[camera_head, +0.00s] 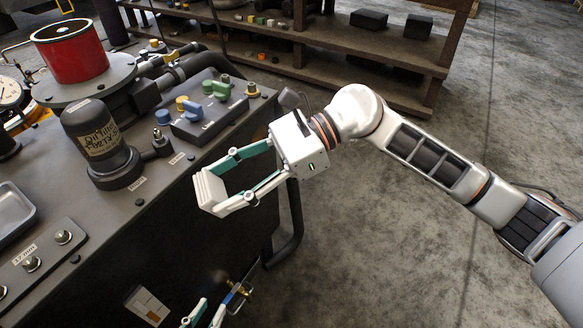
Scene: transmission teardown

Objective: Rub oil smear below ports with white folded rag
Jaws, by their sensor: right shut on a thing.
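My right gripper (211,189) is shut on the white folded rag (207,194), a thick white pad between its fingertips. It holds the rag in front of the bench's near edge, over the dark front face (190,250). My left gripper (207,310) shows only at the bottom edge, with two fingers apart and nothing visible between them. A brass fitting with a blue part (239,291) is just right of its fingers. A faint brownish patch (218,276) on the dark front face may be the oil smear; I cannot tell for sure.
The bench top (135,215) carries a red cylinder (70,52), a dark labelled canister (100,140) and a block with blue and green knobs (208,115). A dark tube rail (294,225) runs along the bench's right side. A shelf (330,55) stands behind. The floor at right is clear.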

